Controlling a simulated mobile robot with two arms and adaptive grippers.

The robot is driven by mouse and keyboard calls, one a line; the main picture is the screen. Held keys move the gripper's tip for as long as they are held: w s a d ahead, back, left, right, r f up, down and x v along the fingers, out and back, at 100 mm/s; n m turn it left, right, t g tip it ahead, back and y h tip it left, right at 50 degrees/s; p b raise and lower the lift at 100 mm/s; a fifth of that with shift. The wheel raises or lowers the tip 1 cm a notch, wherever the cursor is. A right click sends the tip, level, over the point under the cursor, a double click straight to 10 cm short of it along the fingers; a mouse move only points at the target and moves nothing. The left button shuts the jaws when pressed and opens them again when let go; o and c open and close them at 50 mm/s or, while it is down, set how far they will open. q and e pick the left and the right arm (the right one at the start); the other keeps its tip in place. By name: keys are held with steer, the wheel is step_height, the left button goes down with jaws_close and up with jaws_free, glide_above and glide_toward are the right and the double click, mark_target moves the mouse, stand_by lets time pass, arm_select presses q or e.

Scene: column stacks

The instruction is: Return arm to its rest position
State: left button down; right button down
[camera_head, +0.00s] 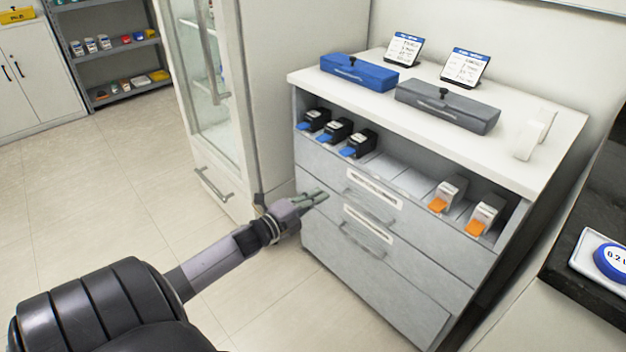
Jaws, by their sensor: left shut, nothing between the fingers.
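My left arm comes in from the lower left and is stretched out toward the cabinet. My left gripper (314,198) is shut and empty, in front of the drawer fronts of the grey and white cabinet (375,246). Its fingertips show near the upper drawer handle (368,208); I cannot tell whether they touch the cabinet. My right gripper is not in view.
The cabinet's open shelf holds black and blue devices (336,132) and orange and white ones (485,214). A blue case (358,72) and a grey case (447,105) lie on top. A glass-door cabinet (205,70) stands left. Floor (95,190) at left is clear.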

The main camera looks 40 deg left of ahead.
arm_select(q)
steer(key=shift+s, duration=0.65)
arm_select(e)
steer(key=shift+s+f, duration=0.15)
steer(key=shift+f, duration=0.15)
